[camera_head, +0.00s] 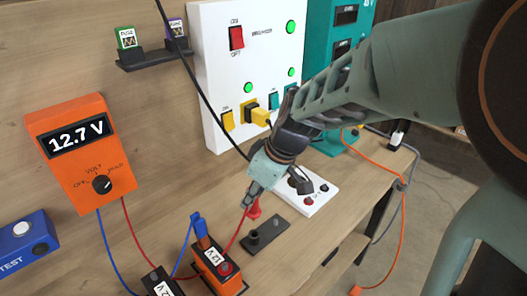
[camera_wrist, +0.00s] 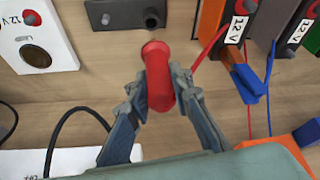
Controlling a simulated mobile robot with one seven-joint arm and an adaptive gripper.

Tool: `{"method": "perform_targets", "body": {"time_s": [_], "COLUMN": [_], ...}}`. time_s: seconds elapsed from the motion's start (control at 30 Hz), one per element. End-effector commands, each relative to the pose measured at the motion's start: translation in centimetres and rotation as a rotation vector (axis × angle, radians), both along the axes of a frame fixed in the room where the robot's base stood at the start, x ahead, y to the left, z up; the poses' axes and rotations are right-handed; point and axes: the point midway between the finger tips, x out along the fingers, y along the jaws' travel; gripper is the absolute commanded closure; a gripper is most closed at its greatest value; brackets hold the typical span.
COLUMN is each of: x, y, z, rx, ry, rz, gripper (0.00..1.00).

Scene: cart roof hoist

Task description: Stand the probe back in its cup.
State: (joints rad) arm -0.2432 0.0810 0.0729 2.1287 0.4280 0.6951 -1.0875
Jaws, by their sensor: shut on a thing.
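The red probe (camera_wrist: 159,80) is held between the two fingers of my gripper (camera_wrist: 160,88) in the wrist view. The cup stands at one end of a dark plate (camera_wrist: 122,14) and looks empty. In the head view, my gripper (camera_head: 251,203) is above and just behind the plate (camera_head: 270,229), with the red probe (camera_head: 255,210) partly hidden by the fingers. The cup (camera_head: 254,238) shows in front of it.
The orange meter (camera_head: 80,150) reads 12.7 V. Red and blue leads cross the bench.

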Motion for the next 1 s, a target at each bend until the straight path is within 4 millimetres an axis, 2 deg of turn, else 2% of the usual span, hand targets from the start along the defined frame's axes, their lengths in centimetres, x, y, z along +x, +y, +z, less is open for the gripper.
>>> {"method": "perform_targets", "body": {"time_s": [0.2,0.7,1.0], "x": [0.0,0.0,0.0], "y": [0.0,0.0,0.0], "z": [-0.3,-4.7,-4.6], "rx": [0.0,0.0,0.0], "ry": [-0.002,-0.002,-0.001], "rz": [0.001,0.001,0.0], "gripper": [1.0,1.0,1.0]}}
